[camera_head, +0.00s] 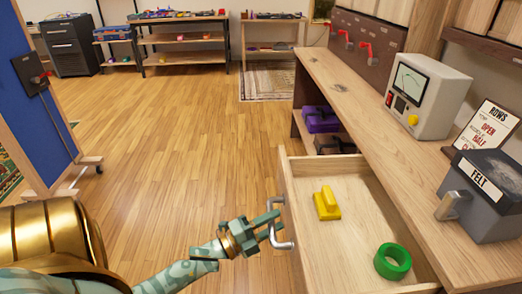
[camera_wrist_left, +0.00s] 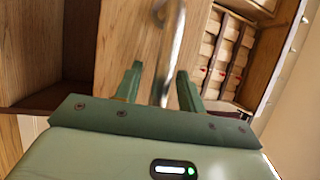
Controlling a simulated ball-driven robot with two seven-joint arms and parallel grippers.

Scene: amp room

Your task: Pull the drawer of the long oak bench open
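The long oak bench (camera_head: 345,98) runs along the right side of the head view. Its drawer (camera_head: 288,190) stands pulled out, with its inside showing. A yellow block-like piece (camera_head: 327,204) and a green ring (camera_head: 392,262) lie in it. The metal handle (camera_head: 279,232) is on the drawer's front; it also shows in the left wrist view (camera_wrist_left: 172,50). My left gripper (camera_head: 270,222) is at the handle. In the left wrist view its two fingers (camera_wrist_left: 160,88) stand apart on either side of the bar, with a gap visible. My right gripper is not in view.
A meter box (camera_head: 428,95), a sign (camera_head: 488,128) and a grey box labelled FELT (camera_head: 485,190) stand on the bench top. A purple case (camera_head: 321,120) sits on a lower shelf. A blue panel (camera_head: 38,110) stands at left. The wooden floor (camera_head: 190,130) between is clear.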

